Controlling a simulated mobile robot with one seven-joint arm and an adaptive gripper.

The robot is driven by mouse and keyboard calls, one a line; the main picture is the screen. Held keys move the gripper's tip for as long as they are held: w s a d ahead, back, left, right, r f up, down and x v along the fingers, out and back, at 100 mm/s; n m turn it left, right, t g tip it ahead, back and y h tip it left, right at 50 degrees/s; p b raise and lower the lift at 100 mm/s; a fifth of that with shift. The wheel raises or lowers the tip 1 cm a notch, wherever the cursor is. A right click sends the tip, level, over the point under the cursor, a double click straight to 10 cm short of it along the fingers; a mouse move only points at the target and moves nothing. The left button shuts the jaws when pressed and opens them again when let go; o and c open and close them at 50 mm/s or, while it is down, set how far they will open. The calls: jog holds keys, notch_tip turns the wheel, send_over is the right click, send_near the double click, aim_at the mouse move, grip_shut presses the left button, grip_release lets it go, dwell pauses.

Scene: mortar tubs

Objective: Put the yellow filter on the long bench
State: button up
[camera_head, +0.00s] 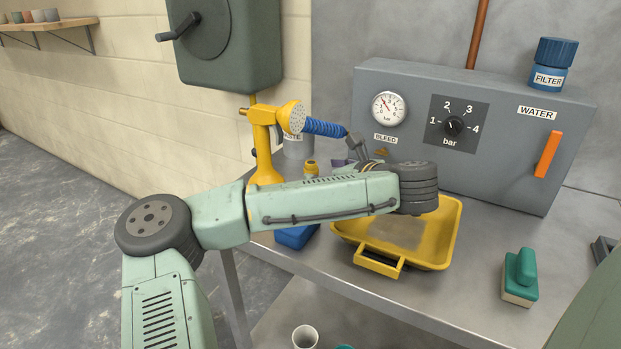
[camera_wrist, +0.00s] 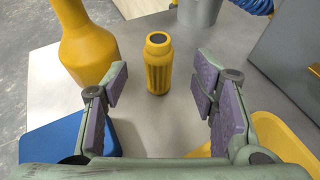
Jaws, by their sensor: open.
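The yellow filter (camera_wrist: 158,68) is a small ribbed cylinder with a dark round top, standing upright on a grey metal bench top (camera_wrist: 150,132). In the head view the filter (camera_head: 311,168) shows only partly, behind my arm. My gripper (camera_wrist: 160,80) is open, its purple-padded fingers apart to the left and right of the filter in the wrist view. The filter appears slightly beyond the fingers, with no visible contact. In the head view my gripper is mostly hidden behind my arm. The metal bench (camera_head: 480,320) runs along the wall; I cannot tell whether it is the long bench.
A yellow stand (camera_head: 265,140) with a shower head and blue hose is close left of the filter. A yellow tray (camera_head: 445,245) lies right, a blue object (camera_head: 296,238) in front. A grey control box (camera_head: 460,165) stands behind; a green-handled block (camera_head: 520,278) lies right.

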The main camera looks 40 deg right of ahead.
aim_at(315, 173)
jog(key=shift+w+f, duration=0.3)
jog(key=shift+w, duration=0.35)
jog(key=shift+f+b+x, duration=0.15)
jog(key=shift+b+x, duration=0.1)
jog(key=shift+x, duration=0.5)
jog(key=shift+f+b+x, duration=0.15)
jog(key=shift+b+x, duration=0.1)
jog(key=shift+x, duration=0.5)
jog(key=shift+w, duration=0.4)
jog(key=shift+w+f, duration=0.15)
jog(key=shift+w, duration=0.4)
jog(key=shift+c, duration=0.3)
grip_shut()
